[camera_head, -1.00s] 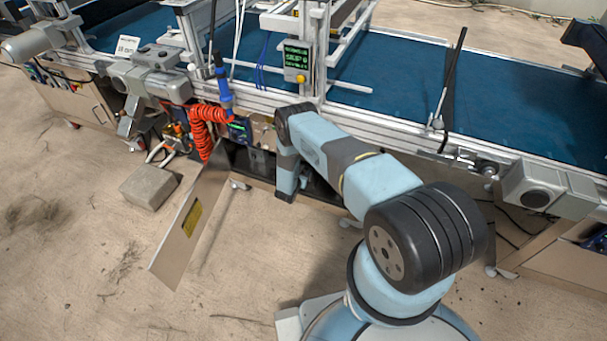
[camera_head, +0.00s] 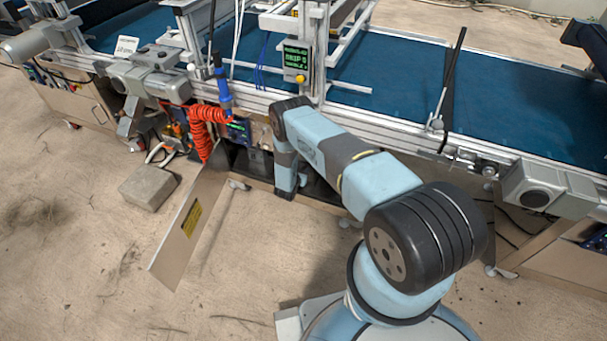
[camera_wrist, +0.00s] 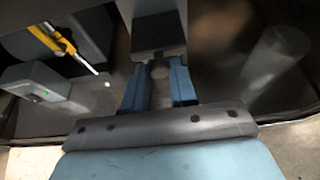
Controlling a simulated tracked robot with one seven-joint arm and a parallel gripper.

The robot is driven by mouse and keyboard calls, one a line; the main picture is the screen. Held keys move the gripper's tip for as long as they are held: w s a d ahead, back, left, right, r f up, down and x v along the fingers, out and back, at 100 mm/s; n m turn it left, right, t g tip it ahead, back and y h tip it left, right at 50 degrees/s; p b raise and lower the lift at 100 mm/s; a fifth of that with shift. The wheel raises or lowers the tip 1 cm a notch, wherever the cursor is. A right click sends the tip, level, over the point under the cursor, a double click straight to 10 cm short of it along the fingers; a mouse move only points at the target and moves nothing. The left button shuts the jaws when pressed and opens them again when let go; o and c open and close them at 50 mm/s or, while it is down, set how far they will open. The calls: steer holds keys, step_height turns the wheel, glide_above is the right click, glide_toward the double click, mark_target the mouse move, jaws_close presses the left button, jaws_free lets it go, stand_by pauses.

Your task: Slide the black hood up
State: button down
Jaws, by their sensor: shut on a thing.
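In the wrist view, the black hood (camera_wrist: 158,32) is a dark block straight ahead of my gripper (camera_wrist: 159,72). The two blue fingers are close together and shut on a small dark part at the hood's lower end. How the fingers meet it is blurred. In the head view, my arm reaches down into the open cabinet under the conveyor, and the gripper and hood are hidden there.
An open panel door (camera_head: 190,225), a coiled orange hose (camera_head: 203,125) and a concrete block (camera_head: 149,186) are left of my arm.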

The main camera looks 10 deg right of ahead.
step_height(320, 180, up, 6)
steer(key=shift+r, duration=0.1)
stand_by(0.4)
steer(key=c, duration=0.9)
jaws_free()
steer(key=shift+s, duration=0.1)
steer(key=v, duration=1.3)
steer(key=shift+s+a, duration=0.3)
steer(key=shift+d, duration=0.1)
